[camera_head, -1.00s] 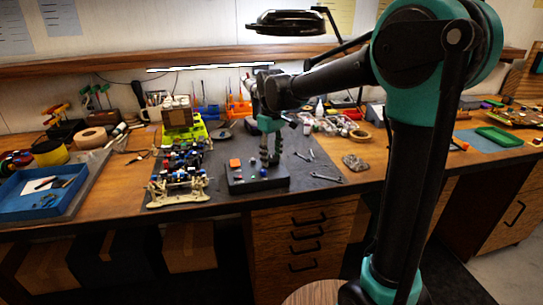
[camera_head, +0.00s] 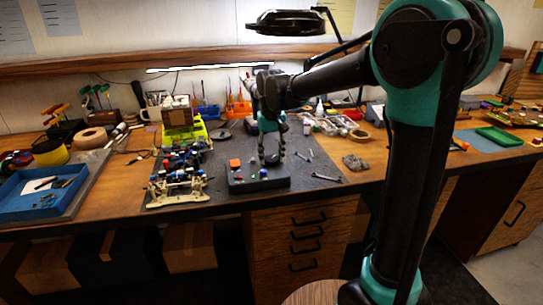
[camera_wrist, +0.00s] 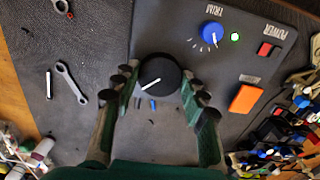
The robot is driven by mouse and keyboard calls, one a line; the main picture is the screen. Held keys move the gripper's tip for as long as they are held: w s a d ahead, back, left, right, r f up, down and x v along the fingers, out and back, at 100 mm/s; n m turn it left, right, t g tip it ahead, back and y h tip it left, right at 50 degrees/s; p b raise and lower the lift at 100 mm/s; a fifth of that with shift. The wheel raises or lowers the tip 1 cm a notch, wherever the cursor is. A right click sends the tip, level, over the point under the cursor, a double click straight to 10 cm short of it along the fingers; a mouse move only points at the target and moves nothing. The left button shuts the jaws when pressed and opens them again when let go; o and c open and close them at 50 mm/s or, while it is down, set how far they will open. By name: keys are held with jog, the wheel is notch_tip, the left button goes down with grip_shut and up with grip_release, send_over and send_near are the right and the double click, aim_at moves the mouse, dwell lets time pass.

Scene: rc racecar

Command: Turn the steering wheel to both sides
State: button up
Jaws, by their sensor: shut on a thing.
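The steering wheel is a round black knob (camera_wrist: 158,75) with a white pointer line toward the lower left in the wrist view. It stands on a dark grey control box (camera_head: 260,184), which lies at the bench's front edge in the head view. My gripper (camera_head: 271,157) points down over the box. In the wrist view its two fingers (camera_wrist: 158,84) sit on the left and right of the knob, shut on its sides. Two small blue marks show on the box below the knob. The RC car (camera_head: 180,172) stands left of the box; its wheel angle is too small to tell.
The box also carries a blue trim knob (camera_wrist: 214,40), a red power switch (camera_wrist: 266,48) and an orange block (camera_wrist: 245,98). Wrenches (camera_wrist: 70,82) lie on the mat beside it. A blue tray (camera_head: 40,190) is at far left. A desk lamp (camera_head: 287,22) hangs above.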

aim_at(271, 158)
dwell(0.3)
jog(key=o, duration=1.2)
jog(key=shift+c, duration=0.2)
jog(key=shift+r, duration=0.15)
notch_tip(271, 158, up, 12)
